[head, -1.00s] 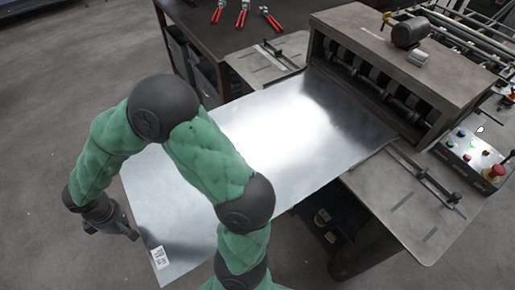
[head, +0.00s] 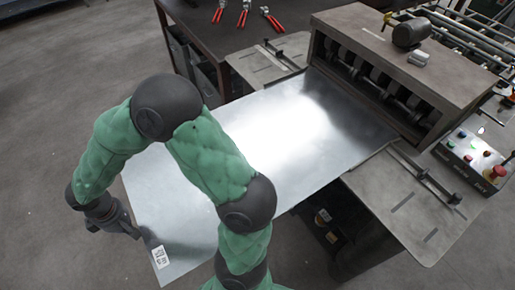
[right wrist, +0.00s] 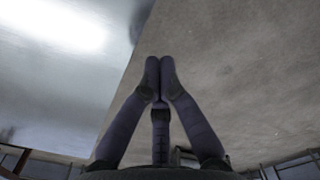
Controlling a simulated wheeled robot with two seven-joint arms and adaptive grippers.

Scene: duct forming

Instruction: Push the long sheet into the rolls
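The long sheet (head: 290,165) is bright bare metal and lies flat, with its far end at the opening of the roll machine. The rolls (head: 375,85) show dark inside that opening. Whether the sheet touches them is hidden. A white label (head: 158,257) is at the sheet's near corner. My right gripper (head: 137,235) is at the sheet's outer short edge. In the right wrist view its fingers (right wrist: 160,66) are shut together and empty, beside the sheet's edge (right wrist: 60,80). I cannot tell whether they touch it. My left gripper is out of view.
A control box (head: 472,158) with coloured buttons and a red knob is right of the machine. A side plate with guide bars (head: 425,175) lies along the sheet's right side. Red-handled tools (head: 243,12) lie on a dark table behind. Open floor (head: 60,100) is at left.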

